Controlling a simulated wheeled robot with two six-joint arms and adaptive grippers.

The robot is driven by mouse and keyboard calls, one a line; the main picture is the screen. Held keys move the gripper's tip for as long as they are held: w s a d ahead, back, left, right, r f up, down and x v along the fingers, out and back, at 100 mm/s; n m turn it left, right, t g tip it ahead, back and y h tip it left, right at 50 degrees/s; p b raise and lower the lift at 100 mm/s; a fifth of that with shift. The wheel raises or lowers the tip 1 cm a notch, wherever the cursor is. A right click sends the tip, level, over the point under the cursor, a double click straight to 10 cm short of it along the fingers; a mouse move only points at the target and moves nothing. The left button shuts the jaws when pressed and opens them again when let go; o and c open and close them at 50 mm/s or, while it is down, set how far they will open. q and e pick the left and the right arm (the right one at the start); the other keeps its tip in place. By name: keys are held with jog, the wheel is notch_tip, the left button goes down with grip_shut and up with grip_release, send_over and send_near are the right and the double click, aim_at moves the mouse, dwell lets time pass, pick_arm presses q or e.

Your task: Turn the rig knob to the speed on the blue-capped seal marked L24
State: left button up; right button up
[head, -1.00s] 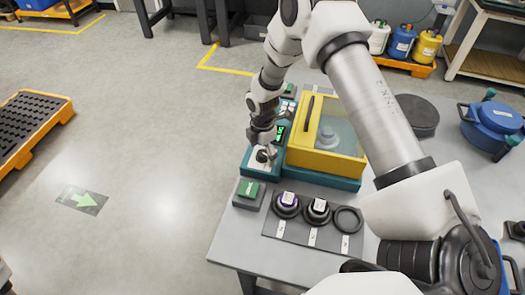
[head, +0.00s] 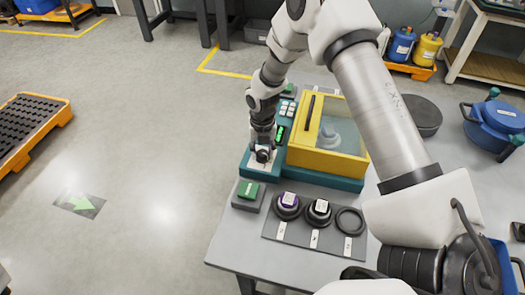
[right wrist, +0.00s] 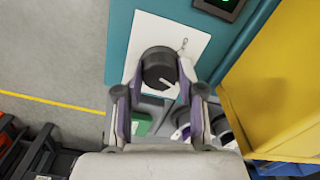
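My right gripper (right wrist: 160,105) is open, with one finger on each side of the dark round rig knob (right wrist: 158,66), just short of it or beside it; contact is not clear. The knob has a pale pointer mark and sits on a white plate (right wrist: 142,32) of the teal rig (head: 256,173). In the head view the right gripper (head: 262,148) hides part of the knob. A pale grey-blue seal (head: 329,138) sits under the yellow chamber's clear lid. Markings are unreadable. My left gripper is not seen.
The yellow chamber (head: 302,157) stands right beside the knob panel. A lit green display (head: 281,134) is behind the knob.

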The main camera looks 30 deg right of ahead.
aim_at(262, 153)
jog(key=shift+s+r+m+p, duration=0.1)
jog(key=shift+m+p, duration=0.5)
jog(key=shift+m, duration=0.5)
jog(key=m+p, duration=0.1)
jog(key=m, duration=0.4)
jog(key=o, duration=1.5)
jog(key=shift+f, duration=0.2)
jog(key=shift+r, duration=0.15)
notch_tip(262, 153, up, 7)
jog(key=p, duration=0.5)
jog(key=shift+r+p, duration=0.1)
jog(key=shift+p, duration=0.2)
jog(key=shift+f, duration=0.2)
